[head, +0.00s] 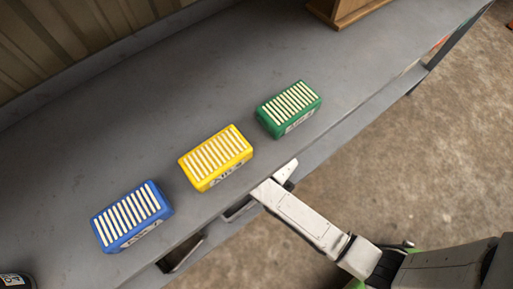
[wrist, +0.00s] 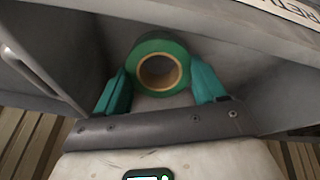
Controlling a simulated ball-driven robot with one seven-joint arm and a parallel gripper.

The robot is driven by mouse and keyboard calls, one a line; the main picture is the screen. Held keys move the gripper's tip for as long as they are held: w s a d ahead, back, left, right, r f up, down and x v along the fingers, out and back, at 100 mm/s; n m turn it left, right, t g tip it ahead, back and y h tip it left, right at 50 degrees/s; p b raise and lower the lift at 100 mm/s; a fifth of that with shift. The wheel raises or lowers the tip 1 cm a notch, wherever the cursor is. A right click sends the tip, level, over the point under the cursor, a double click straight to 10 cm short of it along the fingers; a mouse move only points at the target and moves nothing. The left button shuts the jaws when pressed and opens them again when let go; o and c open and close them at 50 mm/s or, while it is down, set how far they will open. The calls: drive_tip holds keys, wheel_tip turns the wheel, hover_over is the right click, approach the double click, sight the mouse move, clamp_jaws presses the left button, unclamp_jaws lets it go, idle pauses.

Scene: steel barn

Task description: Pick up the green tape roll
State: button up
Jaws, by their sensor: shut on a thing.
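The green tape roll (wrist: 158,47) has a tan cardboard core and shows in the wrist view between the two teal fingers of my gripper (wrist: 161,80). The fingers are shut on it, one at each side. Grey metal surfaces surround it, with a slot-like handle at the left. In the head view my arm reaches to the front edge of the grey workbench; the fingers and the tape roll are hidden there.
On the workbench (head: 150,135) stand a blue box (head: 131,216), a yellow box (head: 215,158) and a green box (head: 288,108), each with pale strips on top. A wooden item (head: 345,10) stands at the back. Open floor (head: 420,150) lies right.

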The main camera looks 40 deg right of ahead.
drive_tip(key=shift+s+f+t+b, duration=0.3)
drive_tip(key=shift+t+b, duration=0.2)
drive_tip(key=shift+t, duration=0.2)
drive_tip(key=w+p+v, duration=0.1)
drive_tip(key=p+v, duration=1.1)
drive_tip(key=p, duration=0.1)
drive_tip(key=s+r+g+p, duration=0.1)
drive_tip(key=s+g+p, duration=0.4)
drive_tip(key=s+p, duration=0.9)
drive_tip(key=s, duration=0.7)
drive_tip(key=shift+r+g, duration=0.35)
drive_tip(key=shift+g, duration=0.05)
